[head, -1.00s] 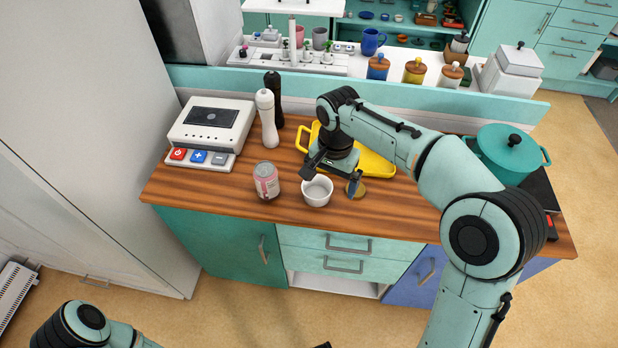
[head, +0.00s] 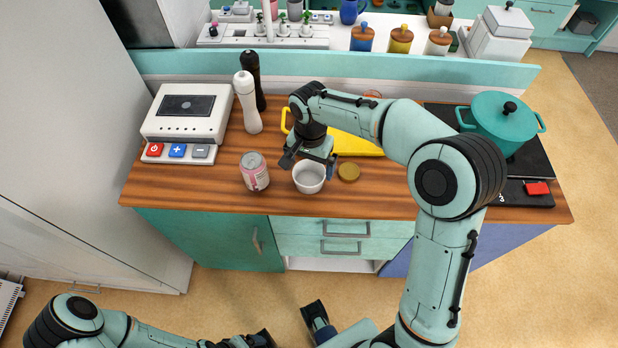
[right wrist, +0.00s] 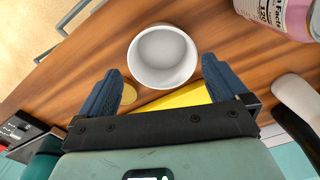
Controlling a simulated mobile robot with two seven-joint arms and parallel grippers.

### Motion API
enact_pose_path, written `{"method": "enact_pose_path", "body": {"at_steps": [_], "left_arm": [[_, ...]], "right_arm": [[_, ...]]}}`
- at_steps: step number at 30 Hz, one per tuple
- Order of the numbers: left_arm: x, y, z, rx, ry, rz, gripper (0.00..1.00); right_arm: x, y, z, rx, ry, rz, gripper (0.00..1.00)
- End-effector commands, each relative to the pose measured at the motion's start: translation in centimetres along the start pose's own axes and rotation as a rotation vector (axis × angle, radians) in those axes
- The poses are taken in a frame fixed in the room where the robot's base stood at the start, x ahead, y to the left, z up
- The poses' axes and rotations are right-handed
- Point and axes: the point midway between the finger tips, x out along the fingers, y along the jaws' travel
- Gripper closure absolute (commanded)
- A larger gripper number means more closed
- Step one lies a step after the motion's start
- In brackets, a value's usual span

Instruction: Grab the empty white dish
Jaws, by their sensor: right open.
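The white dish (head: 309,178) is a small round bowl, upright and empty, near the front edge of the wooden counter. It also shows in the right wrist view (right wrist: 163,58), just ahead of the fingertips. My right gripper (head: 309,165) is open and empty, close above the dish's back side. In the right wrist view, the blue-padded fingers of my right gripper (right wrist: 161,72) are spread wider than the dish, one toward each side. I cannot tell whether they touch it. My left gripper (head: 262,339) is low at the bottom of the head view, partly cut off.
A pink can (head: 255,172) stands left of the dish, and a round tan disc (head: 348,172) lies close on its right. A yellow tray (head: 355,145) lies behind. White (head: 248,105) and black mills stand back left. A teal pot (head: 502,122) sits at right.

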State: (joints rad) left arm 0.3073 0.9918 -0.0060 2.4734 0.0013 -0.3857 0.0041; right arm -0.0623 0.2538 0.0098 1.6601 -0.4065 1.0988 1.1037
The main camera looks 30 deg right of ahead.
Motion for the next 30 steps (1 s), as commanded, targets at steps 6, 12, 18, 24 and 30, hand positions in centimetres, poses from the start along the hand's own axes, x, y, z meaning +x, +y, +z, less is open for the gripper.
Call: {"method": "enact_pose_path", "body": {"at_steps": [6,12,18,24,30], "left_arm": [[0.3,-0.1,0.0,0.000,-0.001,0.000,0.12],[0.4,-0.1,0.0,0.000,-0.001,0.000,0.12],[0.4,-0.1,0.0,0.000,-0.001,0.000,0.12],[0.4,-0.1,0.0,0.000,-0.001,0.000,0.12],[0.4,-0.1,0.0,0.000,-0.001,0.000,0.12]], "right_arm": [[3.4,-0.2,0.0,-0.001,-0.003,0.003,0.00],[4.6,-0.3,0.0,-0.001,-0.001,0.001,0.00],[4.6,-0.3,0.0,-0.001,-0.001,0.000,0.10],[4.5,-0.3,0.0,-0.001,0.000,-0.001,0.41],[4.4,-0.3,-0.1,-0.001,0.000,-0.001,0.41]]}}
